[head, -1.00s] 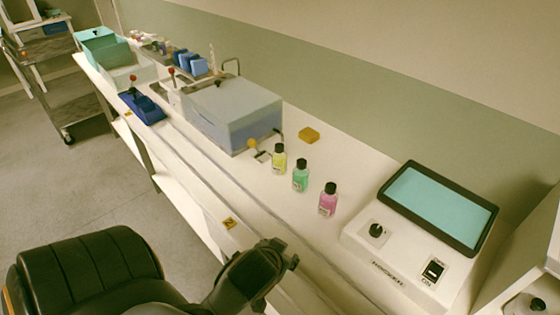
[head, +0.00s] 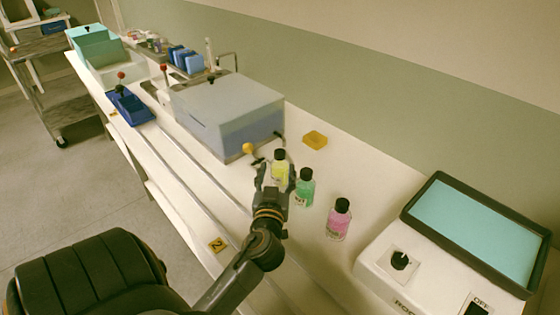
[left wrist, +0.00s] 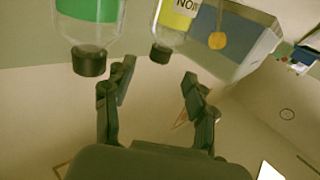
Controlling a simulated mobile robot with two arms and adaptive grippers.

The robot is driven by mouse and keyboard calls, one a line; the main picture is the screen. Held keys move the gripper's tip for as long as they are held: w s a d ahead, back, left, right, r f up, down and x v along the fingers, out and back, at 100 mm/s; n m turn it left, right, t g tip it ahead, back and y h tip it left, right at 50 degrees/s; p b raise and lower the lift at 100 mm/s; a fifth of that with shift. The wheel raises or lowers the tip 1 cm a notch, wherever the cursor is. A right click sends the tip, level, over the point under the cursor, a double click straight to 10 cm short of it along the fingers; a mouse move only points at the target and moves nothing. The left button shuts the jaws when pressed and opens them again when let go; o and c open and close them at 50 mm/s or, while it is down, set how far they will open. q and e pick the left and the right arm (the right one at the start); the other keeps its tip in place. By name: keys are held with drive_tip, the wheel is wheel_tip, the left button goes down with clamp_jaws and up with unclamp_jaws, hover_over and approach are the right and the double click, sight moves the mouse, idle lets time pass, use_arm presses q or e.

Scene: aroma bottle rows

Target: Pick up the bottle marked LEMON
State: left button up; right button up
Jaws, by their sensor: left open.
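A yellow bottle (head: 280,168) with a black cap stands on the white counter (head: 378,178). Its label is too small to read in the head view. In the left wrist view the yellow bottle (left wrist: 177,20) appears upside down at the top, its label partly cut off, with letters like "NO" showing. My left gripper (head: 277,180) is open, its fingers in front of the yellow bottle's lower part. In the left wrist view the open gripper (left wrist: 158,78) shows nothing between its fingertips. A green bottle (head: 305,188) stands close to its right. My right gripper is not in view.
A pink bottle (head: 339,220) stands farther right, before a device with a teal screen (head: 475,235). A large grey box (head: 228,115) stands behind left, with a yellow-knobbed lever (head: 248,149) near the yellow bottle. A small yellow block (head: 315,139) lies behind.

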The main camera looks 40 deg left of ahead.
sight(279, 158)
use_arm(q)
drive_tip(key=shift+w+a+f, duration=0.1)
drive_tip(key=shift+w+a, duration=0.2)
drive_tip(key=shift+w, duration=0.1)
drive_tip(key=shift+w+a+p, duration=0.3)
drive_tip(key=shift+w+p, duration=0.1)
drive_tip(key=p+x, duration=0.1)
drive_tip(key=x, duration=0.4)
drive_tip(key=shift+w+a, duration=0.2)
drive_tip(key=shift+w, duration=0.05)
clamp_jaws()
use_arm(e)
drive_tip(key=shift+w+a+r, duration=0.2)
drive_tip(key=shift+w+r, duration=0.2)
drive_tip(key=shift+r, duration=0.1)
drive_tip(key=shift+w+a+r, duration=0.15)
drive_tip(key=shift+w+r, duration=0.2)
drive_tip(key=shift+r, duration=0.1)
